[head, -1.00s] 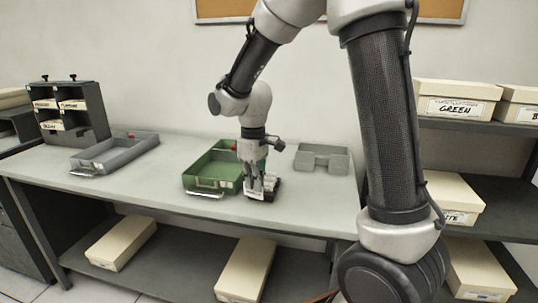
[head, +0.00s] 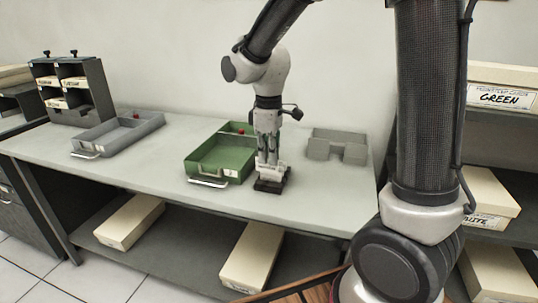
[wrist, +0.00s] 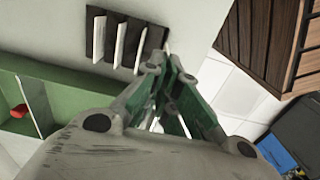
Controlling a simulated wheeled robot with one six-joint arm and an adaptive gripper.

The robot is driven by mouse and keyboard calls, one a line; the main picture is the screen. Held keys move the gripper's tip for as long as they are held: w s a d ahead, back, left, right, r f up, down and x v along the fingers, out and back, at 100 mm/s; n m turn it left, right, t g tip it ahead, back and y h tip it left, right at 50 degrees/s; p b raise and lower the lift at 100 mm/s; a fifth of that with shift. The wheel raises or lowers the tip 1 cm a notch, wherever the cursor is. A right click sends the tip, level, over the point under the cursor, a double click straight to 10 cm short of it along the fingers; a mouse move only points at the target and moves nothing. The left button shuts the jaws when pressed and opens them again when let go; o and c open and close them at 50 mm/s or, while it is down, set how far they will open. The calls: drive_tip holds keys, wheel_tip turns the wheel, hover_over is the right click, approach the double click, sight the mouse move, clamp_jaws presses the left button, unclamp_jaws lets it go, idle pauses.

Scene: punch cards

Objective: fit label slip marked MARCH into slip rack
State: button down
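The slip rack (head: 270,186) is a small dark block near the table's front edge, with several pale slips standing in it. It also shows in the wrist view (wrist: 108,24), where the slips appear as white edges in a row. My gripper (wrist: 167,58) points down at the rack's right end, its green fingers close together. A thin pale slip edge (wrist: 166,46) shows at the fingertips, in line with the row; it looks pinched between them. How deep it sits is hidden. No MARCH marking is readable.
A green tray (head: 206,174) stands just left of the rack. A grey tray (head: 88,146) and a dark pigeonhole unit (head: 80,117) are further left. A grey divided holder (head: 320,150) stands behind right. The table's front edge is close to the rack.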

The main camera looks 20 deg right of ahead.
sight(269, 169)
drive_tip(key=shift+f, duration=0.15)
drive_tip(key=shift+f, duration=1.9)
drive_tip(key=shift+f, duration=0.25)
drive_tip(key=shift+f, duration=0.75)
drive_tip(key=c, duration=1.6)
unclamp_jaws()
drive_tip(key=shift+o, duration=0.2)
